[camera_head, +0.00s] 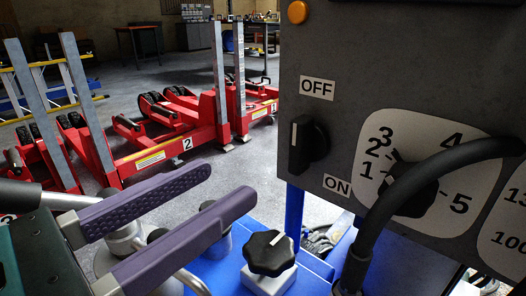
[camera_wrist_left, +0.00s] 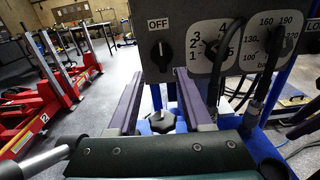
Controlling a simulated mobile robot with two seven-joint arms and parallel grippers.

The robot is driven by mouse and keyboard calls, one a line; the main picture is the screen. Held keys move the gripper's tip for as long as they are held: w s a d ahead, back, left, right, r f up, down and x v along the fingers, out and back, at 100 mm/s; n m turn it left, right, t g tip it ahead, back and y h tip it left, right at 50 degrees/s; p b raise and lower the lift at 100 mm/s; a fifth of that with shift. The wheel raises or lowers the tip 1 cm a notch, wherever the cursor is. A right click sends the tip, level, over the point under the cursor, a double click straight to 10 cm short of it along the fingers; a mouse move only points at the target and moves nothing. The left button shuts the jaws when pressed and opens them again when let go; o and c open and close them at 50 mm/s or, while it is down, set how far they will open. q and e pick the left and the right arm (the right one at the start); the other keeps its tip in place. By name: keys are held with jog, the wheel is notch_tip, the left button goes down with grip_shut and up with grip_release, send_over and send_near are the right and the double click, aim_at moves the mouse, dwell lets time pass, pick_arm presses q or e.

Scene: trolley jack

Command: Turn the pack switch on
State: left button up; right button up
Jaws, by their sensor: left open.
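The pack switch is a black rotary knob (camera_head: 312,143) on the dark grey control panel (camera_head: 360,75), between an OFF label (camera_head: 317,88) above and an ON label (camera_head: 337,185) below right. Its white mark stands upright, toward OFF. It also shows in the left wrist view (camera_wrist_left: 162,55). My left gripper (camera_head: 231,182) is open and empty, with two purple fingers pointing at the panel. Its fingertips are below and left of the knob in the head view, apart from it. In the left wrist view the knob shows above the gap between the fingertips (camera_wrist_left: 159,76).
A numbered selector dial (camera_head: 418,185) with a thick black cable (camera_head: 390,200) before it is right of the switch. A black star knob (camera_head: 269,252) sits on a blue frame below. Red wheeled lifts (camera_head: 150,150) stand behind left. Grey floor is open beyond.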

aim_at(294, 145)
pick_arm(q)
jog(key=x, duration=1)
jog(key=shift+s+d+f, duration=0.1)
jog(key=shift+d+f, duration=0.05)
jog(key=shift+f, duration=0.05)
grip_shut()
